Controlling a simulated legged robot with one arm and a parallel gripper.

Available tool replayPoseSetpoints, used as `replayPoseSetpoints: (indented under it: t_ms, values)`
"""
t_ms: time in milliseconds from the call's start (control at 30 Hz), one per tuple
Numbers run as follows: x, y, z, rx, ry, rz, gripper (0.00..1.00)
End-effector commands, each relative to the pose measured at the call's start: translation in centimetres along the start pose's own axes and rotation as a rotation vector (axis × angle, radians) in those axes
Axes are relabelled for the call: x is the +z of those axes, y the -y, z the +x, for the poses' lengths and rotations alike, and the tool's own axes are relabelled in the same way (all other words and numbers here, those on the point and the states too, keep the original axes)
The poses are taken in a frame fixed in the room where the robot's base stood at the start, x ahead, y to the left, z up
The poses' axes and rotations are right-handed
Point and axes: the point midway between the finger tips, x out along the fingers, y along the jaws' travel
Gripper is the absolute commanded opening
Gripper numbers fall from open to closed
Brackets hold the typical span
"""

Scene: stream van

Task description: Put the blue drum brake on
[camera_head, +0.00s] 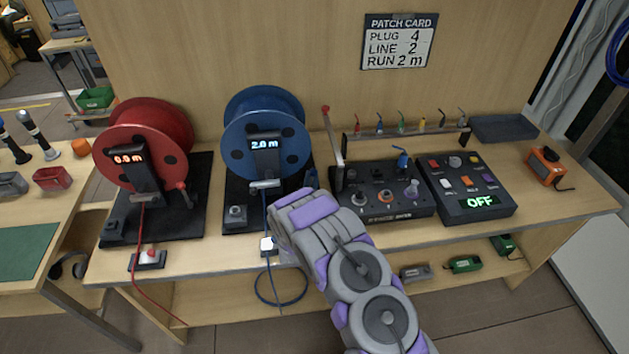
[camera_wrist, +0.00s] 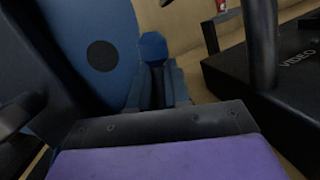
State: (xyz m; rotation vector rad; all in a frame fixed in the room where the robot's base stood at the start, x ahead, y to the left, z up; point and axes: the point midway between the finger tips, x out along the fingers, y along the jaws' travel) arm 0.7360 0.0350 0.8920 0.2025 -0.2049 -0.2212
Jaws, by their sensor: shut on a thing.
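The blue drum (camera_head: 264,119) stands on a black base at the middle-left of the bench, its display reading 2.0 m. Its brake lever has a blue knob (camera_head: 311,178) at the drum's lower right, partly behind my gripper. In the wrist view the blue knob (camera_wrist: 153,46) stands upright just past the jaw edge, with the drum's side (camera_wrist: 95,25) to its left. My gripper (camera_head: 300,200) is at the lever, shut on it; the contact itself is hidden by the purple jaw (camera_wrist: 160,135).
The control box (camera_head: 465,187) reads OFF. A cable (camera_head: 267,225) runs down from the blue drum.

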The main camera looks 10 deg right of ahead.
Motion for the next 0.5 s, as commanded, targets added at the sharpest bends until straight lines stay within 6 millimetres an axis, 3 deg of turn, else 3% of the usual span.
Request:
replayPoseSetpoints:
  t_ms: [500]
  values:
    - [-0.03,-0.90,-0.10,0.029,0.022,-0.110,0.00]
